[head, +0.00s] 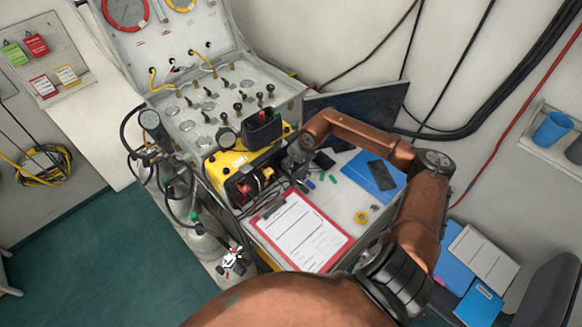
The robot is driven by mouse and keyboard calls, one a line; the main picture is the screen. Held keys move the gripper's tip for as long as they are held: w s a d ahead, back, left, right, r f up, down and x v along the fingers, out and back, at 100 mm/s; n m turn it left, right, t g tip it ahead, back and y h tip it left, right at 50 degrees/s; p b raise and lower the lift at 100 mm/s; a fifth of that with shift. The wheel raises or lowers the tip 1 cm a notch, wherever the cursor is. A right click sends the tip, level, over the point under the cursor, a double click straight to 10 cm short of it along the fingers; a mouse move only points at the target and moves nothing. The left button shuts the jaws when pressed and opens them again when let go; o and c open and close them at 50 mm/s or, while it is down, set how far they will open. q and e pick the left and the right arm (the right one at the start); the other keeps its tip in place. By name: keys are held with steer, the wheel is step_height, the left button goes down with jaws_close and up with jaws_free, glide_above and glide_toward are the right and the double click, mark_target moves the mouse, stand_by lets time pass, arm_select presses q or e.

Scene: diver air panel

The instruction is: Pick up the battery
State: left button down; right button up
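A black block with a red part on top, which looks like the battery (262,131), sits on the back part of the yellow case (225,162). My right gripper (294,168) reaches in from the right, with its grey fingers low beside the right end of the yellow case, below and right of the block. The fingers are small and dark against the case, so I cannot tell whether they are open or hold anything. The block appears apart from the gripper. My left gripper is not in view.
A red clipboard (300,231) with paper, a dark phone on a blue folder (358,168), markers and a yellow tape roll (361,217) lie on the bench. The valve panel (225,100) rises behind the case. A gauge and hoses (150,120) hang at its left.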

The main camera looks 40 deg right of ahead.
jaws_close()
